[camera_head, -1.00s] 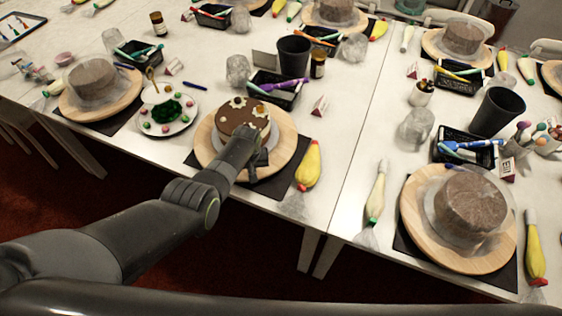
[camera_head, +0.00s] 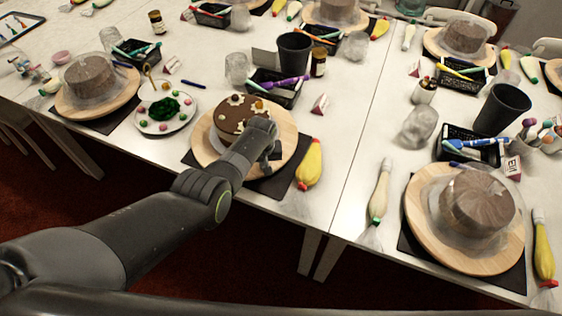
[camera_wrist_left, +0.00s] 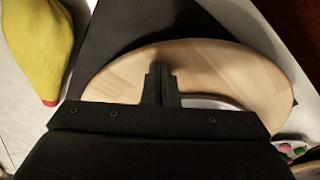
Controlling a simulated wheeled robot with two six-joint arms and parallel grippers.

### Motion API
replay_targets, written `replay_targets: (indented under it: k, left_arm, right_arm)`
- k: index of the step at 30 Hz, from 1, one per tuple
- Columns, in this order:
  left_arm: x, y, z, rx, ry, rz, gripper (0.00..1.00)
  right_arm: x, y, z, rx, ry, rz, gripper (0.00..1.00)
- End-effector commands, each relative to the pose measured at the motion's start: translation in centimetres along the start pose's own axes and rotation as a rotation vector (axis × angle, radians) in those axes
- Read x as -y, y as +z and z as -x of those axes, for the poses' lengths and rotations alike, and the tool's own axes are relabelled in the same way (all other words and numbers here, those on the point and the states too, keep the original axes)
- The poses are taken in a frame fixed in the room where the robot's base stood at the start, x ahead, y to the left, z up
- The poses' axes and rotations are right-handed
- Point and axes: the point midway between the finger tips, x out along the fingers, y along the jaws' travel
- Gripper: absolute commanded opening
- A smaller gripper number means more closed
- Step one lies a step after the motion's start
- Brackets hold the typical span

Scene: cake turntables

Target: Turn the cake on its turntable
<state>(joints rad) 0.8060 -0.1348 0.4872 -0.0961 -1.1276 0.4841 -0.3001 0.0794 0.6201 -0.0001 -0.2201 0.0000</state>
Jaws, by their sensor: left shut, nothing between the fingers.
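The cake (camera_head: 230,112) is brown with cream-coloured and orange decorations on top. It sits on a round pale wooden turntable (camera_head: 212,154) near the table's front edge, left of the middle in the head view. My left gripper (camera_head: 266,168) is at the front right part of the turntable, beside the cake; my arm hides part of both. In the left wrist view the shut, empty fingers (camera_wrist_left: 161,82) show over the wooden disc (camera_wrist_left: 205,58). I cannot tell whether they touch it. My right gripper is not in view.
A yellow piping bag (camera_head: 309,165) lies just right of the turntable. A plate of coloured sweets (camera_head: 151,127) stands to its left. A black cup (camera_head: 294,52) and a black tray of pens (camera_head: 287,98) stand behind. Other covered cakes (camera_head: 476,203) stand around.

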Motion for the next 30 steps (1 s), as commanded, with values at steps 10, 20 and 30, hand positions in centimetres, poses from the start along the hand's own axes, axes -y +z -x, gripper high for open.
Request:
replay_targets:
  k: [10,20,30]
  left_arm:
    - [-1.2,-0.3,-0.1,0.000,-0.001,0.000,0.00]
    - [-1.2,-0.4,0.8,0.000,0.000,-0.001,0.00]
    - [-1.2,-0.7,2.8,0.001,-0.001,0.000,0.00]
  right_arm:
    - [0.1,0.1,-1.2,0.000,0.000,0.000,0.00]
    - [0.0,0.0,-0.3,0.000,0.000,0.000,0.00]
    - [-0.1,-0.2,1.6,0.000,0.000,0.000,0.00]
